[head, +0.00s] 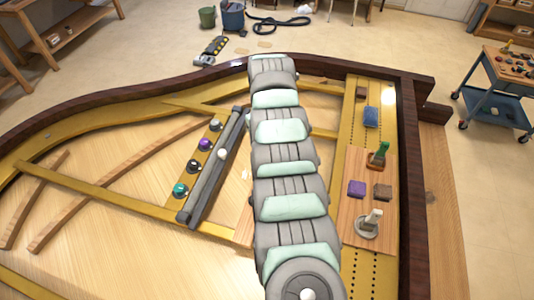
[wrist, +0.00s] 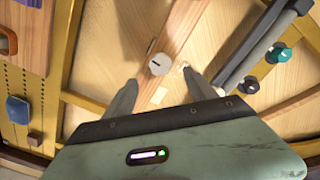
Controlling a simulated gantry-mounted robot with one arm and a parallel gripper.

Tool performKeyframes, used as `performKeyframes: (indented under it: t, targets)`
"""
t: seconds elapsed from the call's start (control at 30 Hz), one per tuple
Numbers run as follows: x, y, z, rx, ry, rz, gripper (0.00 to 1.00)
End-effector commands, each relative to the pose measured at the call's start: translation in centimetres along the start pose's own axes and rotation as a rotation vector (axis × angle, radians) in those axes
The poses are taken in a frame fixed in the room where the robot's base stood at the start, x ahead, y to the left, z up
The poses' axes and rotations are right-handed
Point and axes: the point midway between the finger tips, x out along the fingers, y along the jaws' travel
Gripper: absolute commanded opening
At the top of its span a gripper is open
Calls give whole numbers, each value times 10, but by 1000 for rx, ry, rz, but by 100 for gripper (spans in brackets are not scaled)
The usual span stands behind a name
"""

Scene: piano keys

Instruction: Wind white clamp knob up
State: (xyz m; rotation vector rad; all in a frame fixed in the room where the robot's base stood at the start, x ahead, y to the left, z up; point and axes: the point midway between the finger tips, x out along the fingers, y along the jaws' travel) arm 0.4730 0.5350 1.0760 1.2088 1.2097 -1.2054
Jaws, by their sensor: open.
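A round white knob (wrist: 160,64) with a short dark mark on its face shows in the wrist view, over a wooden strip (wrist: 178,28). My gripper (wrist: 159,80) is open and empty. Its two grey fingers stand apart on either side below the knob in the picture, and the knob appears centred just beyond the fingertips. I cannot tell the depth between them, and no contact is visible. In the head view my arm covers the middle, and neither my gripper nor this knob can be made out.
A dark grey bar (head: 210,170) lies beside black (head: 193,165), purple (head: 205,144) and teal (head: 180,190) knobs. A wooden board (head: 352,200) on the right carries a green handle (head: 382,150), a white handle (head: 372,220) and small blocks. A blue block (head: 371,117) sits behind it.

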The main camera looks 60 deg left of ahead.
Motion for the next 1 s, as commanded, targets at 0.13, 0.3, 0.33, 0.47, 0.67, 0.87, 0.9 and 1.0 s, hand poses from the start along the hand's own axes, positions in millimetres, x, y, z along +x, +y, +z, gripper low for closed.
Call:
performKeyframes:
  t: [0.13, 0.3, 0.33, 0.47, 0.67, 0.87, 0.9, 1.0]
  targets:
    - [-21, 0, -1, 0, 3, -1, 65]
    - [-32, -1, 0, 0, 0, -2, 65]
    - [-33, -1, 0, 0, 0, -2, 65]
    - [-33, -1, 0, 0, -1, -2, 65]
    - [-33, -1, 0, 0, -1, -2, 65]
    - [-33, -1, 0, 0, -1, -2, 65]
    - [-33, -1, 0, 0, -1, -2, 65]
    - [-43, -1, 0, 0, -1, -2, 65]
